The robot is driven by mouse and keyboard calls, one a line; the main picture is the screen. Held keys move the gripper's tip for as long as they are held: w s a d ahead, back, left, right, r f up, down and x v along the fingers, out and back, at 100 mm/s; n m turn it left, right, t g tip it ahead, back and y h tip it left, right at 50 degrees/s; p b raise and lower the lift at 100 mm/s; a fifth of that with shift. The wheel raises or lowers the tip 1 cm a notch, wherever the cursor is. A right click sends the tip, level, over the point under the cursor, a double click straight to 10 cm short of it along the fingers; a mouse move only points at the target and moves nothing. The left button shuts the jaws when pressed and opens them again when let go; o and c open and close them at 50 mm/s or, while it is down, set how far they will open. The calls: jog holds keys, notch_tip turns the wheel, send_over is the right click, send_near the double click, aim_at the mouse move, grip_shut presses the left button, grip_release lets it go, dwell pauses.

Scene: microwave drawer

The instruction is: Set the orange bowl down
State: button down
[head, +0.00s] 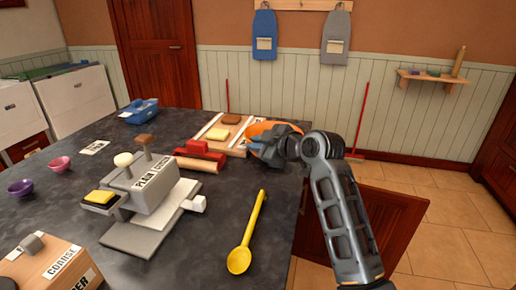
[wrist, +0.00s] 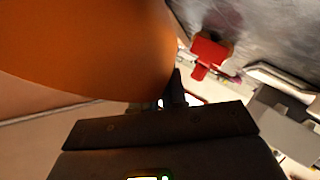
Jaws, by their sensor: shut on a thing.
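The orange bowl (head: 262,128) is at the far right edge of the dark countertop (head: 230,228) in the head view, partly hidden behind my gripper (head: 268,146). My gripper is shut on the bowl. In the wrist view the bowl (wrist: 90,45) fills the upper left, with my gripper (wrist: 175,92) at its lower right edge. The bowl appears next to the wooden board with strips (head: 212,126); I cannot tell whether it touches any surface.
A grey press (head: 155,200) stands mid-counter, and a yellow spoon (head: 246,238) lies in front. A blue basket (head: 139,111) and small purple bowl (head: 20,187) are further left. Bare counter lies around the spoon.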

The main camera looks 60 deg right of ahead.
jog(key=shift+f, duration=0.65)
jog(key=c, duration=1.2)
grip_release()
jog(key=shift+o, duration=0.2)
jog(key=b+v, duration=0.1)
jog(key=v, duration=1.1)
